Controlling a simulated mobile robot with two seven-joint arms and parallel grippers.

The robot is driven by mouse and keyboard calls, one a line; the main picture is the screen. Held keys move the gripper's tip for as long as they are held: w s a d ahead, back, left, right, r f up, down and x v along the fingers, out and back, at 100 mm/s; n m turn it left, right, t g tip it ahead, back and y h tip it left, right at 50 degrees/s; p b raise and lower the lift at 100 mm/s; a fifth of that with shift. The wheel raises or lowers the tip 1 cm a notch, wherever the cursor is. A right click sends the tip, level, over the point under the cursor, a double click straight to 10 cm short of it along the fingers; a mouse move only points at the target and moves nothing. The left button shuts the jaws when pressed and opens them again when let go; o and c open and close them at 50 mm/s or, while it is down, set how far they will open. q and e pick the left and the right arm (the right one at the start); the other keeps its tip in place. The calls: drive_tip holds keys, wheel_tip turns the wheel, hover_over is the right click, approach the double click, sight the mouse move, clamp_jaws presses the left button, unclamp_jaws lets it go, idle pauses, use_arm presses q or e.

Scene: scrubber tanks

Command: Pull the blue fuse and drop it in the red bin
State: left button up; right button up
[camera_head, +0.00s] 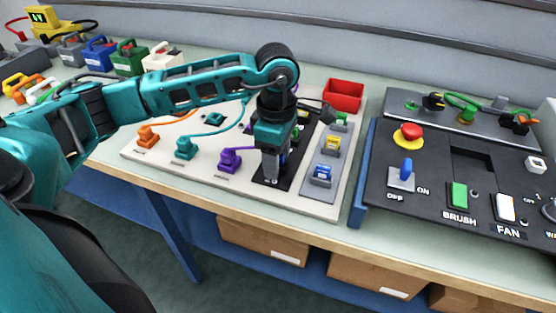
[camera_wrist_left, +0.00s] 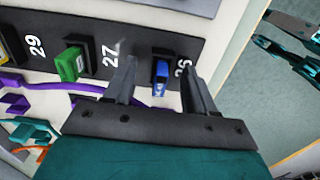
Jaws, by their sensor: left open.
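The blue fuse (camera_wrist_left: 160,75) sits in slot 26 of the black fuse strip (camera_wrist_left: 140,36) in the left wrist view. My left gripper (camera_wrist_left: 158,80) is open, with one finger on each side of the blue fuse in that view. Whether the fingers touch it cannot be told. In the head view my left gripper (camera_head: 270,178) points down at the near end of the strip and mostly hides the fuse. A green fuse (camera_wrist_left: 73,64) sits beside it in slot 27.
Right of the strip, a grey plate (camera_head: 317,195) carries blue, yellow and green parts. Purple, teal and orange plugs with cables lie on the board's left. A black control panel (camera_head: 425,200) with switches stands at the right. Bare worktop shows between bin and panel.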

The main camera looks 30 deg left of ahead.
use_arm(q)
drive_tip(key=shift+c, duration=0.4)
clamp_jaws()
idle(0.5)
drive_tip(key=o, duration=0.6)
unclamp_jaws()
drive_tip(key=shift+o, duration=0.2)
wheel_tip(320, 180, up, 13)
idle(0.3)
